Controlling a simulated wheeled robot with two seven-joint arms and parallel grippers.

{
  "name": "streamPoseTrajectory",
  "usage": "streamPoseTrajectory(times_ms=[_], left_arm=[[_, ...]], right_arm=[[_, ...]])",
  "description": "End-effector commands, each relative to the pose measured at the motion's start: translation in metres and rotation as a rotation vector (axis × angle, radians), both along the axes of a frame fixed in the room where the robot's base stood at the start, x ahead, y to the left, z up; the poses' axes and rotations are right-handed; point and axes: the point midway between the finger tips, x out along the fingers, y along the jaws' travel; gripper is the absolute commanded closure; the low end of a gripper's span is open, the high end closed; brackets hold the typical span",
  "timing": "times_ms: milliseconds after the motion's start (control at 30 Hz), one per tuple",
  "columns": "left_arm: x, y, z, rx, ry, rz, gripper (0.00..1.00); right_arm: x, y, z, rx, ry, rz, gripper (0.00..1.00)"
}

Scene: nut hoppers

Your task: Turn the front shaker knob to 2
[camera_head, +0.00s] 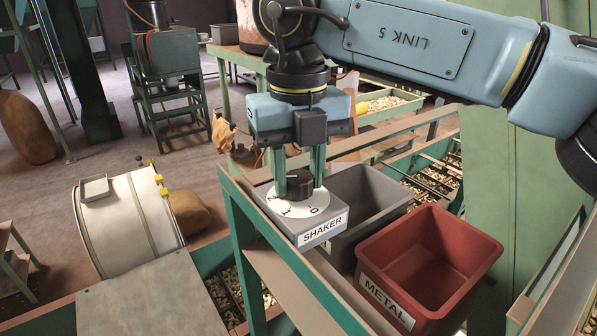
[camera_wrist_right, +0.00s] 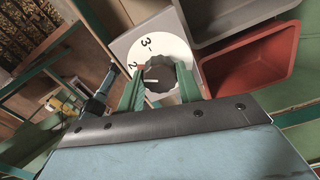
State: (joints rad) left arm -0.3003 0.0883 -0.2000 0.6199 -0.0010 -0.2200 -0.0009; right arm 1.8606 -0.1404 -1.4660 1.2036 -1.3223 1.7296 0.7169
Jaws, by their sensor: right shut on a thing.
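The grey shaker box (camera_head: 311,230), labelled SHAKER, carries a white dial (camera_head: 300,207) and a dark ridged knob (camera_head: 299,186). My right gripper (camera_head: 298,178) comes down from above, with its green fingers shut on opposite sides of the knob. In the right wrist view the knob (camera_wrist_right: 160,76) sits between the fingers (camera_wrist_right: 159,90). The 3 also shows there. The fingers hide part of the dial, so the exact setting is unclear. My left gripper is not in view.
A red bin (camera_head: 432,265) labelled METAL and a grey bin (camera_head: 368,200) stand right of the box. A green frame rail (camera_head: 240,235) runs beside it. A white drum (camera_head: 130,220) lies at left. Nut-filled hoppers (camera_head: 435,180) lie behind.

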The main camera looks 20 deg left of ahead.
Motion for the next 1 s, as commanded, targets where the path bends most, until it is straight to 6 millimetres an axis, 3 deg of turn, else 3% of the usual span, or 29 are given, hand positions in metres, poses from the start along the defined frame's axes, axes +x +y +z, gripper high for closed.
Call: streamPoseTrajectory(times_ms=[467,500,667,1000], left_arm=[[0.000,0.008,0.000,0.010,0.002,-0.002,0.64],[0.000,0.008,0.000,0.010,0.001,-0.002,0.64],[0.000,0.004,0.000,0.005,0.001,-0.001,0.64],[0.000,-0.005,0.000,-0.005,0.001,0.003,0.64]], right_arm=[[0.001,0.000,0.001,0.002,-0.003,-0.017,0.88],[0.001,0.000,0.001,0.002,-0.003,-0.017,0.64],[0.000,0.000,0.001,0.002,-0.002,-0.016,0.43],[0.000,0.000,0.004,0.000,-0.001,-0.016,0.43]])
